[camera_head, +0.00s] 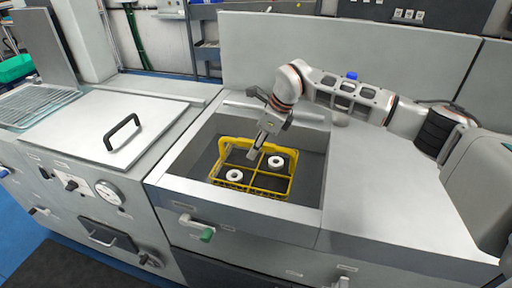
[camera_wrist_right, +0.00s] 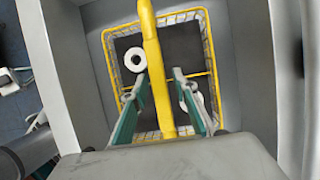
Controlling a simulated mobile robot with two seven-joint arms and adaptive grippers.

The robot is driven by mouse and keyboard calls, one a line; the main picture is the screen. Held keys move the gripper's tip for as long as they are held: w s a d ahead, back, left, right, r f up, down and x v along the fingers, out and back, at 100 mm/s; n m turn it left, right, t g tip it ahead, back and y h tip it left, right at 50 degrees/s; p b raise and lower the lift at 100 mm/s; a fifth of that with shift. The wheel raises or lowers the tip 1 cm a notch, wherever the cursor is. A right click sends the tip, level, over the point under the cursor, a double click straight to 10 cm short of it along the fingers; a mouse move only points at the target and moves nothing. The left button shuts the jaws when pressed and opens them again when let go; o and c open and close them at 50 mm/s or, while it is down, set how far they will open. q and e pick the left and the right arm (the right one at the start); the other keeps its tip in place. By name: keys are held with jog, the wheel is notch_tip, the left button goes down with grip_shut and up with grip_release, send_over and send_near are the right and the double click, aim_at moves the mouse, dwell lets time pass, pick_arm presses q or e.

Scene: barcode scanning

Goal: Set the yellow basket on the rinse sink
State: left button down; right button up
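The yellow basket (camera_head: 237,141) sits low in the grey sink basin (camera_head: 310,160). It is a wire basket with dividers and a tall handle, and it holds two white ring-shaped parts. My right gripper (camera_head: 254,153) reaches down over it at its handle. In the right wrist view, the fingers (camera_wrist_right: 160,84) stand on either side of the yellow handle bar (camera_wrist_right: 152,52), with gaps showing on both sides, so the gripper is open around it. One finger partly hides a ring. My left gripper is not in view.
The white rings (camera_head: 235,176) and (camera_head: 276,162) lie in separate compartments. The basin walls close around the basket. A lidded steel unit with a black handle (camera_head: 122,132) is at left. The steel counter (camera_head: 385,190) at right is bare.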

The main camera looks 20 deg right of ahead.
jog(key=v, duration=1.2)
jog(key=shift+p, duration=0.3)
